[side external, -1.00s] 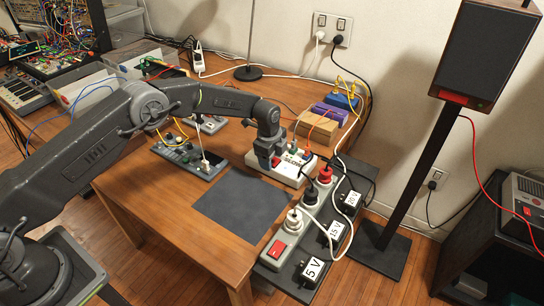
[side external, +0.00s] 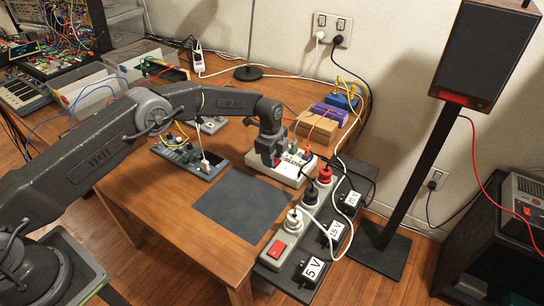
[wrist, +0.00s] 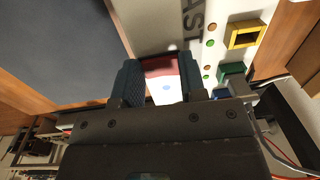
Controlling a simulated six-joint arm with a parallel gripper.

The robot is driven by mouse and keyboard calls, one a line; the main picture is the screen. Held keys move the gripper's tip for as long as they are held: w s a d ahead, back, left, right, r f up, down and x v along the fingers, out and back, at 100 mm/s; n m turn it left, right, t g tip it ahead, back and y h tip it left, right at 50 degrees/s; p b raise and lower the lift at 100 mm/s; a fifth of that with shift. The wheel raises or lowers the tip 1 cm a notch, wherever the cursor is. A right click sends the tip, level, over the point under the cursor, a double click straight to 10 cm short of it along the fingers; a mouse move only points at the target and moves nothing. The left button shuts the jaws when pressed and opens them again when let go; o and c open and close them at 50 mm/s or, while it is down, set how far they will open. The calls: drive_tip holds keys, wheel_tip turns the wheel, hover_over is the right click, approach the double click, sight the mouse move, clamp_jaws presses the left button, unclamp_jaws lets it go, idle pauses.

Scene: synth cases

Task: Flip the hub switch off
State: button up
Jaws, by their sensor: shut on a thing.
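The hub is a pale box (side external: 289,176) on the table, with lettering, coloured ports and small lights on its top. It also shows in the wrist view (wrist: 207,22), with green and orange lights and a yellow-rimmed port.
A grey power strip (side external: 289,238) with a red switch (side external: 277,249) and plugs lies along the table's right edge, by several labelled adapters. A dark mat (side external: 243,204) lies in front of the hub. Cables run behind. A small cabled device (side external: 188,156) stands left.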

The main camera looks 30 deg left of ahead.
drive_tip(key=shift+g, duration=0.3)
drive_tip(key=o, duration=0.9)
wheel_tip(320, 180, up, 14)
drive_tip(key=shift+w+f, duration=0.1)
idle(0.5)
